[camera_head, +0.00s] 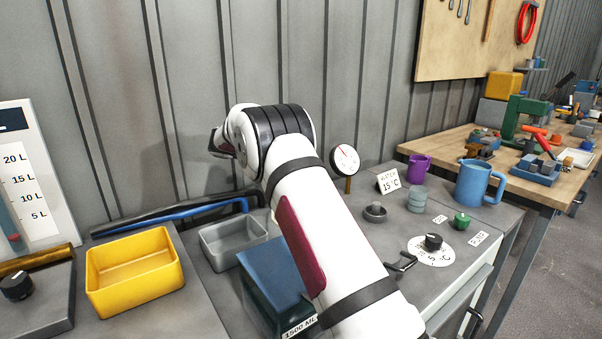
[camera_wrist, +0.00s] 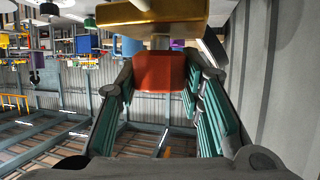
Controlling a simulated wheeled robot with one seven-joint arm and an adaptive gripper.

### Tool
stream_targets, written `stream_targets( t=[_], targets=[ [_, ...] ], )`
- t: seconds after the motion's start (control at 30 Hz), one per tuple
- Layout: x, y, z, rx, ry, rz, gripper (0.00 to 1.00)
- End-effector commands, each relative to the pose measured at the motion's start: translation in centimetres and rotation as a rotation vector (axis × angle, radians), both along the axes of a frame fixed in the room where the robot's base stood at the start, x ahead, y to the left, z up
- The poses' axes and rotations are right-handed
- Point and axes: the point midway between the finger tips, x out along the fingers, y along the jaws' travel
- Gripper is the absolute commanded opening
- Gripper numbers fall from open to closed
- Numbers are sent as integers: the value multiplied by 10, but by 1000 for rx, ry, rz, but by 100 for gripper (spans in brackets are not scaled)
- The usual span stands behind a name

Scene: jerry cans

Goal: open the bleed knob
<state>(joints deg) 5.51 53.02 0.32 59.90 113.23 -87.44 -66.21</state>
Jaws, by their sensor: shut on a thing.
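The bleed knob appears as a red-orange block (camera_wrist: 160,71) in the wrist view, below a pale stem and a brass-coloured part (camera_wrist: 150,12). My gripper (camera_wrist: 165,80) has its two teal-padded fingers on either side of the block, shut on it. How far the knob is turned cannot be told. In the head view my white arm reaches up from the bottom to the wall side of the bench; the fingers and the knob are hidden there.
A yellow bin (camera_head: 135,272), a grey tray (camera_head: 232,240) and a blue-topped container (camera_head: 272,272) stand left of my arm. A round gauge (camera_head: 344,160), purple mug (camera_head: 419,168), blue mug (camera_head: 478,183) and black dial (camera_head: 433,241) stand right. The ribbed wall (camera_head: 340,70) is close behind.

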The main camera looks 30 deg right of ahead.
Motion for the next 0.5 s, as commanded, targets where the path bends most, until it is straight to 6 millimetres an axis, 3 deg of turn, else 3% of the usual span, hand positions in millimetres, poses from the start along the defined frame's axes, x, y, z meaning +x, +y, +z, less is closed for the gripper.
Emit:
stream_targets(
  t=[0.5],
  targets=[
    [0,-1,-1,-2,2,-151,7]
  ],
)
